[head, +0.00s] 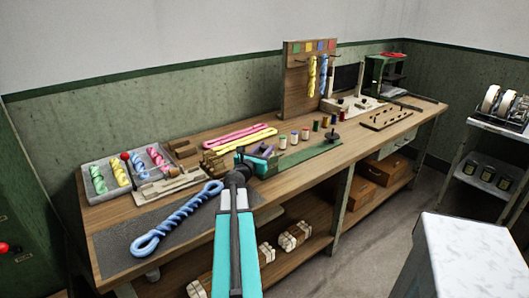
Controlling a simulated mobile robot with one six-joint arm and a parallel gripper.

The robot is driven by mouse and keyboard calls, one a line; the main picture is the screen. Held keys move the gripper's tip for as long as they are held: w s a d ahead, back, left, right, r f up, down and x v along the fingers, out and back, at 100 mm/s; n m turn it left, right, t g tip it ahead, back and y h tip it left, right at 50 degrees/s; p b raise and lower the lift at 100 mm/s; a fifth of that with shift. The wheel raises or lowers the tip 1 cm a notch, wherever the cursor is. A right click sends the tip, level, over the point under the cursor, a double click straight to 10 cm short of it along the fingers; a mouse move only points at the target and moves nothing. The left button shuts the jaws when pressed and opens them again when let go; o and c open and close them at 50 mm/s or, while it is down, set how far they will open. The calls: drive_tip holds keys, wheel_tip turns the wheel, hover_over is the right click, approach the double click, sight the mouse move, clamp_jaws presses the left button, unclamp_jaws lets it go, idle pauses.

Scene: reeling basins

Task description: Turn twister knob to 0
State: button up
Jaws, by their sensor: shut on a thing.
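The twister (312,157) is a long low device with a green base, standing along the front of the wooden bench. A dark post with a disc stands at its right end. My gripper (264,158) is at the twister's left end, shut on the twister knob. The knob is hidden by the jaws and too small to make out, so its setting and the 0 mark cannot be read.
The workbench (190,205) holds a blue twisted skein (175,220) on a dark mat at left, a tray of coloured skeins (91,180), and pink and yellow hanks. Thread spools (305,134) stand close behind the twister. A white-topped table (470,250) stands at right.

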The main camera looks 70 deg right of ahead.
drive_tip(key=shift+n+t+b, duration=1.1)
drive_tip(key=shift+n+t, duration=0.1)
drive_tip(key=shift+t, duration=0.7)
drive_tip(key=shift+r+n+t+y+b, duration=0.15)
drive_tip(key=shift+n+t+y+b, duration=0.25)
drive_tip(key=shift+n+t+b, duration=1)
